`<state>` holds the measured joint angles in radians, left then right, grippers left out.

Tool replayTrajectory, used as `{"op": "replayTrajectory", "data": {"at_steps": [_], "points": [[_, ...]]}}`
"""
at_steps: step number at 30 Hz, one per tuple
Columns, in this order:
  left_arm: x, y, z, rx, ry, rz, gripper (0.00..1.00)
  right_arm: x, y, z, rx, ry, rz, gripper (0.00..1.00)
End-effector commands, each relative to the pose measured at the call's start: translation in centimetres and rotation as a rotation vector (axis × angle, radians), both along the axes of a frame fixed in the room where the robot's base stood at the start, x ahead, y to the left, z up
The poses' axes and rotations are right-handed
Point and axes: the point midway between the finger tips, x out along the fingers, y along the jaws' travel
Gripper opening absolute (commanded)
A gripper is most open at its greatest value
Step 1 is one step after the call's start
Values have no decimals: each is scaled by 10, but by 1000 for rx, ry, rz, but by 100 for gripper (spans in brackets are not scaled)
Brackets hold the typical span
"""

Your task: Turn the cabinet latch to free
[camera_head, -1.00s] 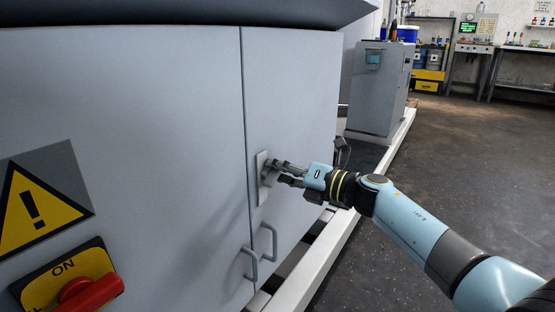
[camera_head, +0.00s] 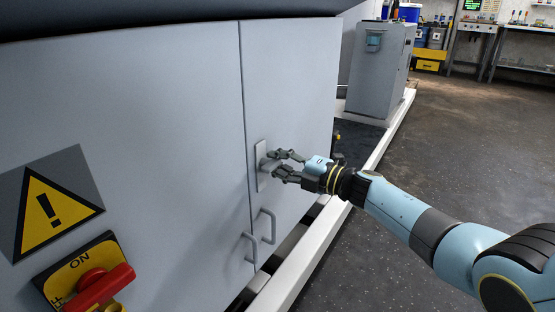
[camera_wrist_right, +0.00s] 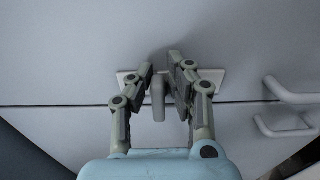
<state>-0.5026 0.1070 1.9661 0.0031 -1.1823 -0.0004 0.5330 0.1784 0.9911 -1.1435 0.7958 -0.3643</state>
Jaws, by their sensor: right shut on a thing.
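The cabinet latch is a small grey lever (camera_wrist_right: 158,98) on a pale upright plate (camera_head: 261,178), fixed to the right-hand grey cabinet door (camera_head: 290,85) by the door seam. My right gripper (camera_head: 280,164) reaches it from the right. In the right wrist view the gripper (camera_wrist_right: 160,66) has its fingers on both sides of the lever, shut on it. From there the lever seems to lie across the plate's length. In the head view the fingers partly hide the lever, so its exact angle is hard to tell. My left gripper is out of view.
Two bar handles (camera_head: 268,226) stick out below the latch. A red rotary switch (camera_head: 100,288) and a yellow warning sign (camera_head: 48,212) are on the left door. A white floor rail (camera_head: 318,252) runs along the cabinet. Open floor lies right, with a grey cabinet (camera_head: 377,70) behind.

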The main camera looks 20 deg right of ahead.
Motion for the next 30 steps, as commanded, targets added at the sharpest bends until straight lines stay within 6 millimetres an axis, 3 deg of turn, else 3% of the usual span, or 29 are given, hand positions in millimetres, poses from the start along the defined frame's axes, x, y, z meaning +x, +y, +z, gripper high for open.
{"op": "replayTrajectory", "data": {"at_steps": [1,16,17,21,30], "points": [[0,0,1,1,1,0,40,3,1,9,15,-8,2,0],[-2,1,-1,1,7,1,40,3,0,8,29,4,1,0],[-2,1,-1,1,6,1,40,3,0,8,29,4,1,17],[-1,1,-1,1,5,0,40,3,0,7,26,5,1,35],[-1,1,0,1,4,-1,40,0,-1,2,22,12,-1,37]]}}
